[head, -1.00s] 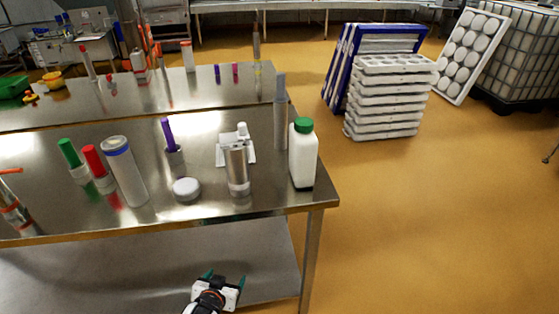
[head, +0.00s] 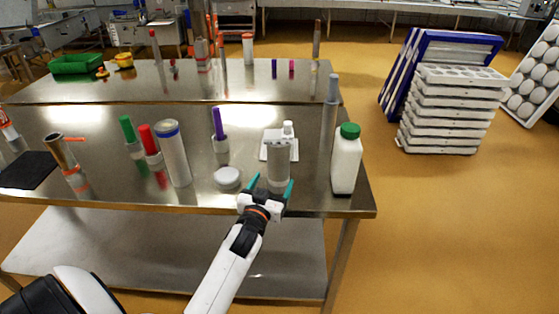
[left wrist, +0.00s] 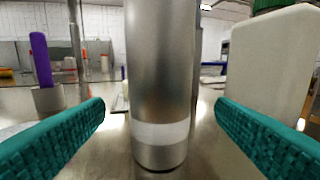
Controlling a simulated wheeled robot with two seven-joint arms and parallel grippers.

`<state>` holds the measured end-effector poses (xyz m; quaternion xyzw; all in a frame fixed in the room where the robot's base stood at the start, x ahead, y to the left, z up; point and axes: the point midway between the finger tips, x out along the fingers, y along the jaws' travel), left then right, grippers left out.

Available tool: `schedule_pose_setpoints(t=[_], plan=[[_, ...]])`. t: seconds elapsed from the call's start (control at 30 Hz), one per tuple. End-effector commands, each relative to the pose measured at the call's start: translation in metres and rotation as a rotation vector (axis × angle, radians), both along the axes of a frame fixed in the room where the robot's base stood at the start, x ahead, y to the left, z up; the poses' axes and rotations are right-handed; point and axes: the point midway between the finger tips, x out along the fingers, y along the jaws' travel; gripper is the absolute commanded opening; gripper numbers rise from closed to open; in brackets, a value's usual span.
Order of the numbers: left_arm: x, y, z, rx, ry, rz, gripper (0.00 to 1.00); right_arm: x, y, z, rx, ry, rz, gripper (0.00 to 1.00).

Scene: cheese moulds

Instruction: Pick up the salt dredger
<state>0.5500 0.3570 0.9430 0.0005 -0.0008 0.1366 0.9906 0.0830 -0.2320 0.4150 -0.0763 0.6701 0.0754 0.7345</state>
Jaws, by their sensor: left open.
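The salt dredger, which I take to be the metal cylinder with a pale band near its base (head: 279,158), stands upright near the front edge of the steel table (head: 110,197). In the left wrist view the dredger (left wrist: 160,70) fills the middle, its base on the table. My left gripper (head: 272,185) is open, with its green fingers pointing at the dredger from the front. In the left wrist view the fingers show on either side, apart from the dredger, which stands a little ahead of their tips. My right gripper is not in view.
A white bottle with green cap (head: 346,160) stands close on the right. A round white lid (head: 227,178) and a purple-topped item (head: 219,123) are on the left. A white item (head: 276,146) is behind the dredger. A tall grey cylinder (head: 329,128) stands beside the bottle.

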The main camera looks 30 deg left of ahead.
Motion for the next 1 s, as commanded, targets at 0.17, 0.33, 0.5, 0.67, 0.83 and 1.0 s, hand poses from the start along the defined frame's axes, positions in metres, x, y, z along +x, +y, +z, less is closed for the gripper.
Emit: schedule_pose_setpoints(t=[0.17,0.33,0.5,0.67,0.83,1.0], plan=[[0.02,0.005,0.0,0.0,0.001,0.0,0.79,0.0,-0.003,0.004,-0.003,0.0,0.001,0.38],[0.033,0.009,0.0,0.0,0.0,0.0,0.79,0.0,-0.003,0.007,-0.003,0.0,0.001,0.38],[0.058,0.015,-0.002,0.001,0.001,0.0,0.79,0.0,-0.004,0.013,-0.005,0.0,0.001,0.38],[0.071,0.019,-0.003,0.0,0.001,0.0,0.79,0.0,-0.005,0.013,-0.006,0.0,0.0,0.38],[0.072,0.019,-0.004,-0.001,0.002,0.0,0.79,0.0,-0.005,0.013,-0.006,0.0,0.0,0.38],[0.072,0.019,-0.004,-0.001,0.002,0.0,0.63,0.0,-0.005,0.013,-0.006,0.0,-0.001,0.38]])
